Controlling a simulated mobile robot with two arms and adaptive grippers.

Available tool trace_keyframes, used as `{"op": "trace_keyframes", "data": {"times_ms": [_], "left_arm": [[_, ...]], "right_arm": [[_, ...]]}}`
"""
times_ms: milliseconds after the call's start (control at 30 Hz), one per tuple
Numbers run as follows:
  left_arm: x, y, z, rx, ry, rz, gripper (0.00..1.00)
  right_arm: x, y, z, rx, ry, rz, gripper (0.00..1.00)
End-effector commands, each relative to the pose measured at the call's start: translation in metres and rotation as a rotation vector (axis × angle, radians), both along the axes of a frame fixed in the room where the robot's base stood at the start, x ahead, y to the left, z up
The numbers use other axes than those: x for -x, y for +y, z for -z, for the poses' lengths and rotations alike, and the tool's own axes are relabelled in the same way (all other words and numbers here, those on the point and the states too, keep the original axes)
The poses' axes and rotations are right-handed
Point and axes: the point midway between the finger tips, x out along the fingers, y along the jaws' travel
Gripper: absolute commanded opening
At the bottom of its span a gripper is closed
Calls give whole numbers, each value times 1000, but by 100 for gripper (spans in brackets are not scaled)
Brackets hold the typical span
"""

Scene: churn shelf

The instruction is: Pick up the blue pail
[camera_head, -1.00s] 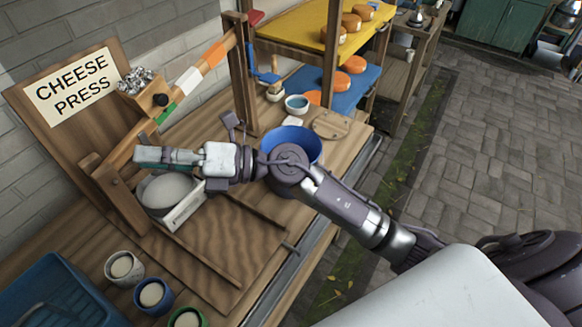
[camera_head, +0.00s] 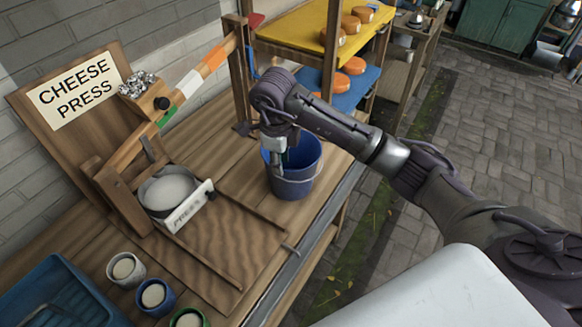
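The blue pail (camera_head: 293,182) stands upright on the wooden bench, right of the cheese press. Its thin wire handle hangs against its front side. My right gripper (camera_head: 279,165) points down at the pail's left part, with its fingers at the near-left rim. The fingers are small and partly dark against the pail, so I cannot tell whether they touch the wall or are closed on it. My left gripper is not in view.
The cheese press (camera_head: 125,185) with its sloping striped lever stands to the left. A pot of white curd (camera_head: 168,188) sits in it. Small cups (camera_head: 152,295) and a blue tray (camera_head: 60,295) are at the lower left. Shelves with orange cheeses (camera_head: 349,25) stand behind.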

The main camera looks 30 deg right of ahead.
Motion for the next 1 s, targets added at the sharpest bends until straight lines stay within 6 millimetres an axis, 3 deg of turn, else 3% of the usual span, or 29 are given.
{"op": "trace_keyframes", "data": {"times_ms": [200, 467, 700, 1000], "left_arm": [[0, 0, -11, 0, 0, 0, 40], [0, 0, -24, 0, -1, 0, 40], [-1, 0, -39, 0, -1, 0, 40], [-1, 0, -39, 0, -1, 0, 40]], "right_arm": [[-2, -2, 35, -2, 2, 1, 33], [-3, -4, 54, -4, 3, 1, 33], [-5, -9, 89, -4, 2, 1, 33], [-6, -10, 96, -3, -2, -1, 33]]}}
